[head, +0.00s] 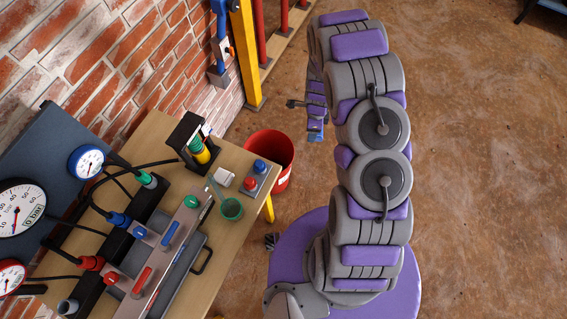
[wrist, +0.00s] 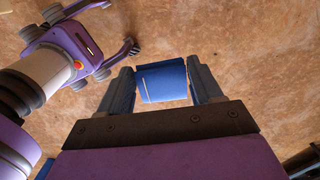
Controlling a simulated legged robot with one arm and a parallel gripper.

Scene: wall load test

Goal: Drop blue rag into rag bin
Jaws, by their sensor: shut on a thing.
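The blue rag (wrist: 163,82) is between the two fingers of my gripper (wrist: 162,88) in the wrist view, with bare floor behind it. In the head view my gripper (head: 316,132) hangs down beyond the table, and a small bit of blue shows at its end. The rag bin looks to be the red round bin (head: 269,153) on the floor beside the table. Its open top shows in the head view, just left of and below my gripper. The bin is not visible in the wrist view.
A yellow post (head: 246,50) and red pipes stand along the brick wall.

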